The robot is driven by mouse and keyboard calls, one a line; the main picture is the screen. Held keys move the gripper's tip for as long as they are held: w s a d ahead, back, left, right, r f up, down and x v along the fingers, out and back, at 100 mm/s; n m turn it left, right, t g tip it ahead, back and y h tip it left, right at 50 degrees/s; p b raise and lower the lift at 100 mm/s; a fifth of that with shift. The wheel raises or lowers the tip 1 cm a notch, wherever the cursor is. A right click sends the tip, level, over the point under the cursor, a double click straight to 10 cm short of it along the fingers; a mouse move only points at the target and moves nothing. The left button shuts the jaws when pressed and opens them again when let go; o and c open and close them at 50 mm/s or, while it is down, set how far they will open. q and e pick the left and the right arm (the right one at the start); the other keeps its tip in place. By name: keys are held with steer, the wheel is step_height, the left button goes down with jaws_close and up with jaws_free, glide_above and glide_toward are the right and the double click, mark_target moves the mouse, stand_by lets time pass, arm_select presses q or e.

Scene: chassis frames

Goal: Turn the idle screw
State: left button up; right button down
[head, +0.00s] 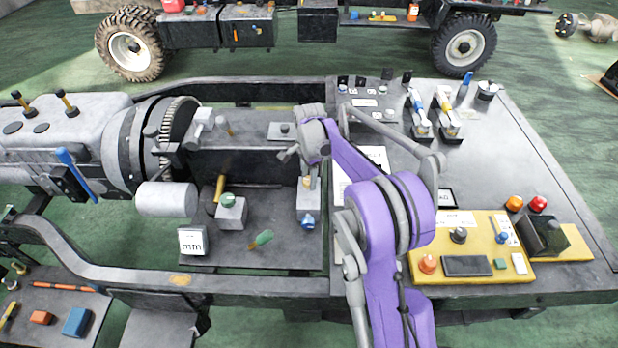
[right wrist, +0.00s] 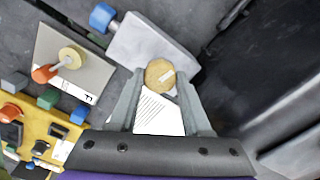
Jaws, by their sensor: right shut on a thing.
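A round tan screw head (right wrist: 160,73) with a pale bar mark on it sits beside a light grey block in the right wrist view. I take it to be the idle screw. My right gripper (right wrist: 158,84) is shut on it, with one finger on each side. In the head view the right gripper (head: 308,176) points down at the tan screw (head: 305,184) on the small grey block (head: 310,205), under my purple arm. That block carries a blue knob (head: 308,222). My left gripper is not in view.
A yellow panel (head: 470,270) with knobs and buttons lies at the right. A grey cylindrical engine (head: 60,140) stands at the left. A green-topped block (head: 230,212) and a white gauge box (head: 193,241) stand left of the gripper.

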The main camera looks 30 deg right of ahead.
steer(key=n, duration=0.4)
steer(key=shift+b, duration=0.3)
steer(key=n, duration=0.4)
steer(key=shift+n, duration=0.4)
steer(key=n, duration=0.3)
steer(key=shift+n+b, duration=0.3)
steer(key=shift+b, duration=0.05)
steer(key=n, duration=1.3)
steer(key=shift+n, duration=0.3)
steer(key=n, duration=0.4)
steer(key=shift+n, duration=2)
